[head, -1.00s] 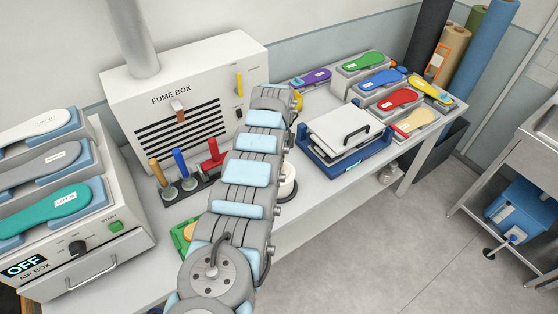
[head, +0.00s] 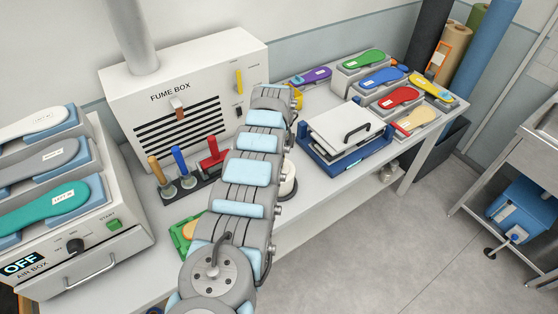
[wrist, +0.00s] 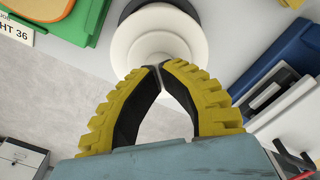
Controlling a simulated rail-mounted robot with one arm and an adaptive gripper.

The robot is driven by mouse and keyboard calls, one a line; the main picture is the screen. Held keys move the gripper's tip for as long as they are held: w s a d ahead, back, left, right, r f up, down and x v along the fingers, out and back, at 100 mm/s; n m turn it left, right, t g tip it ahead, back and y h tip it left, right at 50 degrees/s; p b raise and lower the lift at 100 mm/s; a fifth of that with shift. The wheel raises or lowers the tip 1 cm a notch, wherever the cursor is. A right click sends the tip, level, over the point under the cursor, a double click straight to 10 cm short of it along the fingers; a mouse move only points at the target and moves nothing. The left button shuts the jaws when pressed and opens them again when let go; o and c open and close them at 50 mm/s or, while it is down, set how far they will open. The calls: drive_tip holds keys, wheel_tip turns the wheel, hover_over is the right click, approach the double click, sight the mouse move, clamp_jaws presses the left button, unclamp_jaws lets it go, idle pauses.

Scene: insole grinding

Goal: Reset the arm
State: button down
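My gripper (wrist: 160,68) shows in the wrist view with its two yellow, black-lined fingers arched together and their tips meeting. I see nothing held between them. A white round stepped piece (wrist: 157,42) lies beyond the fingertips, and I cannot tell the distance to it. In the head view my arm reaches across the bench in front of the fume box, and the gripper cannot be made out clearly there.
The fume box (head: 185,85) stands at the back, with the air box (head: 85,265) reading OFF at left. A blue tray with a white lidded plate (head: 345,130) sits right of my arm. Colored insoles on blocks (head: 382,77) fill the bench's far end. The floor (head: 370,240) in front is clear.

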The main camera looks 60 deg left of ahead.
drive_tip(key=shift+r+p, duration=2.95)
drive_tip(key=shift+r, duration=0.55)
